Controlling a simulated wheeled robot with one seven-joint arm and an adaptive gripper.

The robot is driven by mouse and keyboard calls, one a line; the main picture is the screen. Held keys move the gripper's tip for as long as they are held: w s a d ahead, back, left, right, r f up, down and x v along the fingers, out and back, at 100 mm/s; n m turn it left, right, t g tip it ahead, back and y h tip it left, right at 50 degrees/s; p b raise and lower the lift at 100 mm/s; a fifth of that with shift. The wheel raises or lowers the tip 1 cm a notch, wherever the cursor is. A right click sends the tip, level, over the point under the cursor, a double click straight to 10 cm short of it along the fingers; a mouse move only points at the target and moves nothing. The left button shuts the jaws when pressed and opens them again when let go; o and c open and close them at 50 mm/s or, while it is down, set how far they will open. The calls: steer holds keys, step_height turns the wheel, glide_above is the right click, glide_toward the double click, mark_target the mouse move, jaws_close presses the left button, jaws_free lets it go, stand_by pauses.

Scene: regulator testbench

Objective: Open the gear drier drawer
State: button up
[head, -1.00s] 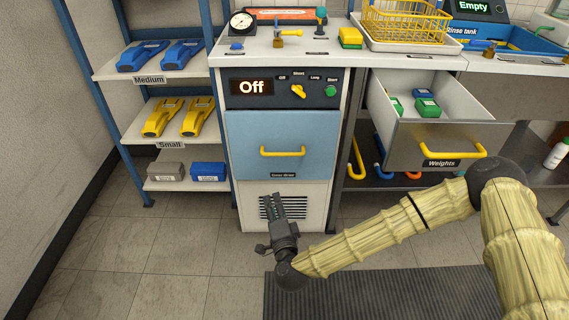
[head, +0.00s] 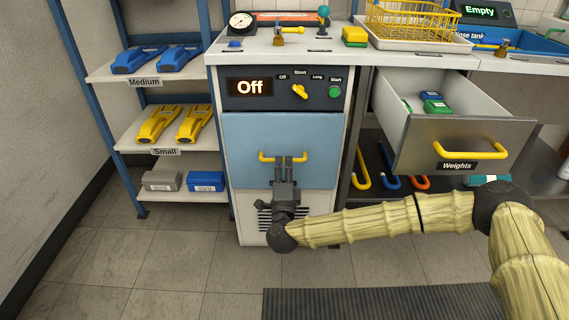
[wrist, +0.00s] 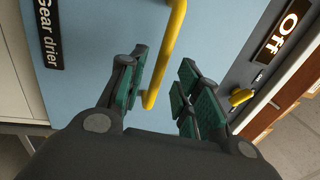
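The gear drier drawer is a light blue front (head: 240,145) on the white cabinet, and it is shut. Its yellow bar handle (head: 268,157) runs across the middle of the front. My gripper (head: 290,160) is in front of the handle, fingers pointing up at it and covering part of the bar. In the wrist view my gripper (wrist: 165,90) is open, with green pads apart. The handle (wrist: 168,55) shows in the gap, nearer the left finger; I cannot tell if it touches. The "Gear drier" label (wrist: 48,35) shows on the blue front (wrist: 100,60).
A control panel (head: 318,88) above the drawer reads Off and has a yellow knob (head: 299,91). The Weights drawer (head: 420,148) stands open on the right. A shelf rack (head: 120,140) stands at left. The floor in front is clear, with a dark mat (head: 370,303).

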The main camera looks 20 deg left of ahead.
mark_target(284, 160)
steer(key=shift+b+x, duration=0.45)
steer(key=shift+x, duration=1.45)
jaws_close()
